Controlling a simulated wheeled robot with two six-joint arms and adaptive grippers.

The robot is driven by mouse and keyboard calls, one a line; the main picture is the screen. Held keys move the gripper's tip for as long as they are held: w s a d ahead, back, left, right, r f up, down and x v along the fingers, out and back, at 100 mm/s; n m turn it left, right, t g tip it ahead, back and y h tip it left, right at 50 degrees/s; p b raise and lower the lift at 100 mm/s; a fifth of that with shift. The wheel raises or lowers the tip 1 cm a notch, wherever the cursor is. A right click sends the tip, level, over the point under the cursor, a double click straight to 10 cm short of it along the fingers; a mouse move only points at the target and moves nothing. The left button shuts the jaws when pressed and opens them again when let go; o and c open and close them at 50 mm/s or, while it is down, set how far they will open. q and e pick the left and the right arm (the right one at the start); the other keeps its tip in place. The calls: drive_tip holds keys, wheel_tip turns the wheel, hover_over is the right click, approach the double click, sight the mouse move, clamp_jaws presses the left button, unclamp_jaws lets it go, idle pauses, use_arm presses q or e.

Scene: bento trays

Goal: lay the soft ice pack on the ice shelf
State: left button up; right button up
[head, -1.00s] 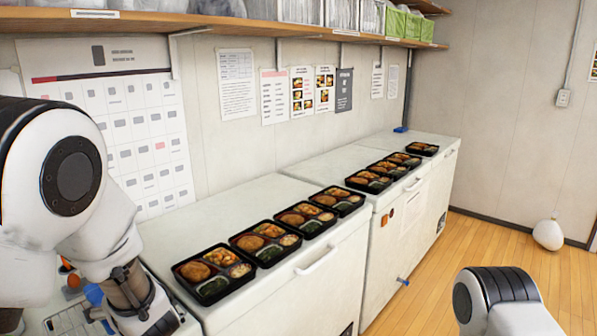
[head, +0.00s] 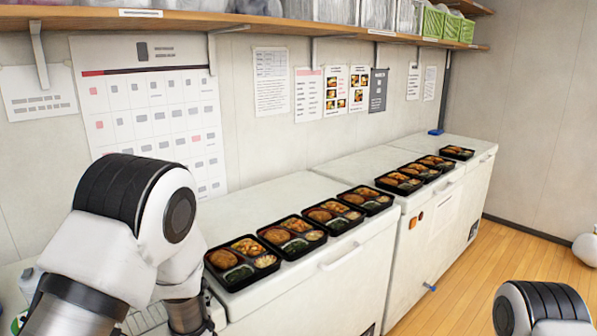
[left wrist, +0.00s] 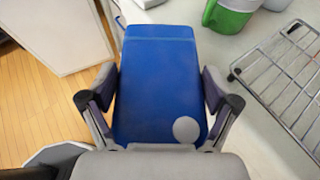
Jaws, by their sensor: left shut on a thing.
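A blue soft ice pack (left wrist: 160,85) with a pale round spot fills the middle of the left wrist view. My left gripper (left wrist: 160,98) is shut on it, with one finger along each side. The pack appears held above the floor and a pale surface. In the head view my left arm is at the lower left, and its gripper and the pack are hidden. My right gripper is outside the views; only part of my right arm shows at the lower right. I cannot identify the ice shelf for certain.
A wire rack (left wrist: 285,75) and a green-and-white container (left wrist: 230,16) are near the pack. Several bento trays (head: 240,262) line the white chest freezers (head: 345,265). A wooden wall shelf (head: 260,27) runs above. Wooden floor (head: 450,290) is open at right.

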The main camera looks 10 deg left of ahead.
use_arm(q)
drive_tip(key=s+d+f+n+g+h, duration=0.35)
drive_tip(key=s+n+g, duration=0.25)
drive_tip(key=s, duration=0.2)
drive_tip(key=s+d+n+g+h, duration=0.2)
drive_tip(key=d+n+h, duration=0.5)
drive_tip(key=d+h, duration=0.1)
drive_tip(key=s+d+n+g+h, duration=0.1)
drive_tip(key=s+d+n+h, duration=0.2)
drive_tip(key=d+n+h, duration=0.5)
drive_tip(key=w+d+n+t+h, duration=0.7)
drive_tip(key=w+n+t, duration=0.3)
drive_tip(key=w+a+f+n+t+y, duration=0.2)
drive_tip(key=w+a+n+t, duration=0.4)
drive_tip(key=w+n+t, duration=0.3)
drive_tip(key=shift+w+f+n+t, duration=0.3)
drive_tip(key=shift+w+t, duration=0.1)
drive_tip(key=shift+w, duration=0.25)
drive_tip(key=shift+y, duration=0.25)
